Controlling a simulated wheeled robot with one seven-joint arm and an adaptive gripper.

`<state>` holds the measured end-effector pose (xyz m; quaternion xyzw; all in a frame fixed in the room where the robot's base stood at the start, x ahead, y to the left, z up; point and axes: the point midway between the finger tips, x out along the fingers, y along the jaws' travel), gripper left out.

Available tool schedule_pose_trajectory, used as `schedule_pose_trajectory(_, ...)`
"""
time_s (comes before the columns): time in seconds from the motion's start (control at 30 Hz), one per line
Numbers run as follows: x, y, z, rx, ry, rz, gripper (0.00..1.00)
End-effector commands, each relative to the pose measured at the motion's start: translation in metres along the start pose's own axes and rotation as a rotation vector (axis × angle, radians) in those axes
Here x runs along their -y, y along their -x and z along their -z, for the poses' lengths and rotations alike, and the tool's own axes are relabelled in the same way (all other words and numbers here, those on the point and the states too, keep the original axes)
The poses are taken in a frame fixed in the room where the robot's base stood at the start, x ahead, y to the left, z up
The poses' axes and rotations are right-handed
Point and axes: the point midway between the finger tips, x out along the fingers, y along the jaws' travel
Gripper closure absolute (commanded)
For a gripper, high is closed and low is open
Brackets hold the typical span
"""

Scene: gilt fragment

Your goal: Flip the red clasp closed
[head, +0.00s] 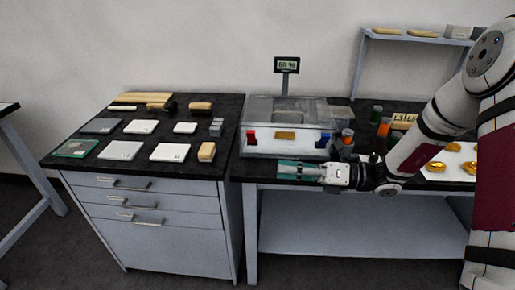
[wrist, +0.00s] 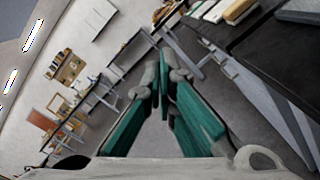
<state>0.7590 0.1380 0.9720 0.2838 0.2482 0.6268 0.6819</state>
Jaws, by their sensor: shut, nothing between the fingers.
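The red clasp (head: 251,137) is on the front left of a clear lidded case (head: 288,110) on the right-hand bench. It is too small to tell whether it is flipped open or closed. A blue clasp (head: 324,140) is on the case's front right. My gripper (head: 280,168) is in front of the case, near the bench's front edge, with its teal fingers pointing left. It is below and right of the red clasp and apart from it. In the wrist view my gripper (wrist: 160,75) is shut and empty, and neither case nor clasp shows.
A display on a post (head: 287,65) stands behind the case. Orange and green bottles (head: 347,136) stand close to its right. Gold pieces lie on a white sheet (head: 451,160) farther right. The left drawer cabinet (head: 150,200) carries several tiles and brushes. Open air lies before the bench.

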Motion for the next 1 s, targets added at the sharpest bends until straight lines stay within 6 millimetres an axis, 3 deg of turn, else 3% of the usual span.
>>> schedule_pose_trajectory(0.1, 0.026, 0.006, -0.001, 0.098, -0.100, 0.001, 1.00)
schedule_pose_trajectory(0.3, 0.045, 0.011, -0.003, 0.182, -0.182, -0.001, 1.00)
schedule_pose_trajectory(0.77, 0.047, 0.009, -0.003, 0.190, -0.190, -0.002, 1.00)
schedule_pose_trajectory(1.0, 0.047, -0.021, -0.009, 0.187, -0.189, -0.003, 1.00)
